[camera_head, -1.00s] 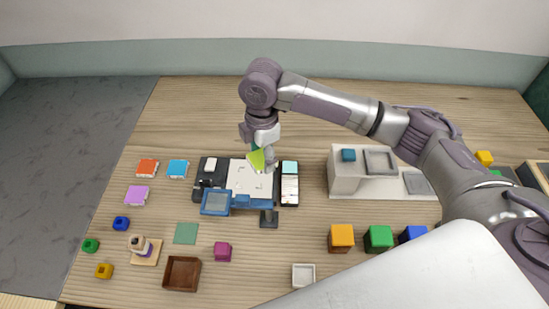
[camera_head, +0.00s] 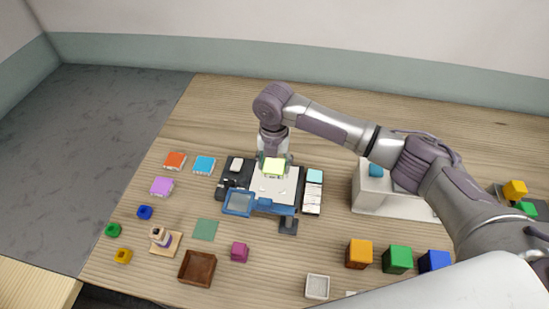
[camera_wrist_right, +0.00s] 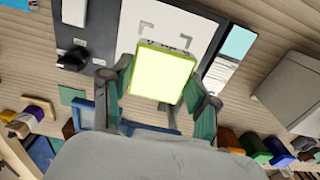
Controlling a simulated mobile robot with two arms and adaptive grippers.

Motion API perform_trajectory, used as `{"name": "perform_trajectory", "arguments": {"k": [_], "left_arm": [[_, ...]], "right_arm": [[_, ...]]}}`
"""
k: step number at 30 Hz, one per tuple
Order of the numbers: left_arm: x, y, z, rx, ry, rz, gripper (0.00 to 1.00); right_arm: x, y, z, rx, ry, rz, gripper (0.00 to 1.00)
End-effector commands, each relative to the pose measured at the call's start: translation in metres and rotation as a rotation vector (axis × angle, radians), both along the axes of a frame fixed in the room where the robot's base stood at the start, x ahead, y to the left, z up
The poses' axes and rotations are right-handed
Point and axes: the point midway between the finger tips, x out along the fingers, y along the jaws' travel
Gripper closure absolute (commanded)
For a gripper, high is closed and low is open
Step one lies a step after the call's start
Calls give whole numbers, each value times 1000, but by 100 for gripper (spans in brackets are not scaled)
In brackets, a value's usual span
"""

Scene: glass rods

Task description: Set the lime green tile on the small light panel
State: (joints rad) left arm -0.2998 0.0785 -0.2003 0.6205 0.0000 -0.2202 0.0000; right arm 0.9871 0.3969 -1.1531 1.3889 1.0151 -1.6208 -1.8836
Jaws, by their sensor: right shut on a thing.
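The lime green tile (camera_head: 274,166) has a bright pale-yellow face and a green rim. My right gripper (camera_head: 273,160) is shut on it; in the right wrist view the fingers clasp the tile (camera_wrist_right: 160,76) by two opposite sides. The small light panel (camera_head: 268,188) is a white plate with grey corner marks on a dark base. The tile overlaps the panel's far edge in the head view; I cannot tell whether they touch. The panel also shows beyond the tile in the right wrist view (camera_wrist_right: 175,22). My left gripper is not in view.
A blue-framed magnifier (camera_head: 238,203) stands at the panel's near side. A strip with a cyan tile (camera_head: 314,176) lies right of the panel. Orange (camera_head: 174,161) and blue (camera_head: 204,165) tiles lie left. A white block stand (camera_head: 375,198) is further right, under my arm.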

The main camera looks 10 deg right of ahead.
Motion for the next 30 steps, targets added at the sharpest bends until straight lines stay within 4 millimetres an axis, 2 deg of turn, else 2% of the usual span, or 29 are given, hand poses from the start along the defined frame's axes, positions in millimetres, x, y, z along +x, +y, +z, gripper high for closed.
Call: {"name": "perform_trajectory", "arguments": {"k": [8, 17, 24, 30], "left_arm": [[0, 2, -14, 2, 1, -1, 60], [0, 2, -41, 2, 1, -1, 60], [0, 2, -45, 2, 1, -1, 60], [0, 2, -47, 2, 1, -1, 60]], "right_arm": [[0, 0, -12, 1, -1, 0, 81], [0, 0, -34, -1, -2, 0, 81], [0, 0, -50, 0, 0, -1, 81], [0, 0, -55, 1, -1, 0, 81]]}}
